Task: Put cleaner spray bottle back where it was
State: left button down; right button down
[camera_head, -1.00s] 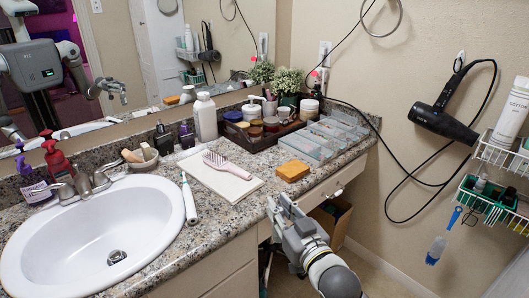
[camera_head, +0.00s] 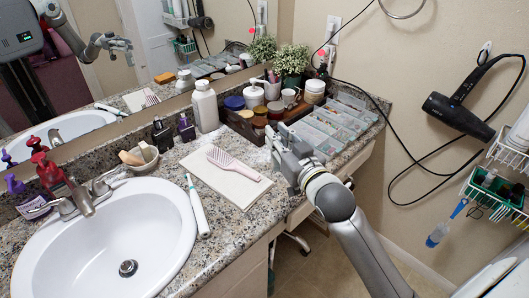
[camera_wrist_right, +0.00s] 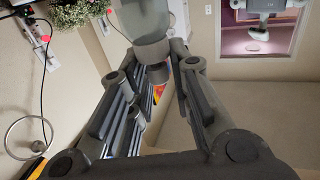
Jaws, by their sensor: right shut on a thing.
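My right gripper (camera_head: 279,146) is over the front edge of the counter, right of the pink hairbrush. In the right wrist view its fingers (camera_wrist_right: 157,60) close around the neck of a grey bottle, which appears to be the cleaner spray bottle (camera_wrist_right: 146,18). That view is upside down, so the bottle looks roughly upright. Its lower body is cut off by the frame edge. In the head view the gripper hides most or all of the bottle. My left gripper is not seen directly; an arm shows only in the mirror.
The granite counter (camera_head: 236,226) carries a pink hairbrush (camera_head: 228,162) on a white towel, a toothbrush (camera_head: 197,205), a wooden tray (camera_head: 240,127) and clear organizer boxes (camera_head: 345,115). The sink (camera_head: 105,250) is at left. A hair dryer (camera_head: 458,117) and wire baskets (camera_head: 492,195) hang at right.

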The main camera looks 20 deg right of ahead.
jog(key=w+d+f, duration=0.2)
jog(key=w+f, duration=0.4)
jog(key=w+d+f, duration=0.3)
jog(key=w+f, duration=0.3)
jog(key=w, duration=0.1)
jog(key=shift+w+d+f+b, duration=0.15)
jog(key=shift+d+f+b, duration=0.15)
jog(key=shift+d+f, duration=0.05)
jog(key=shift+f, duration=0.2)
jog(key=c, duration=1.3)
grip_release()
jog(key=shift+r, duration=0.2)
jog(key=s, duration=1.2)
jog(key=shift+d, duration=0.15)
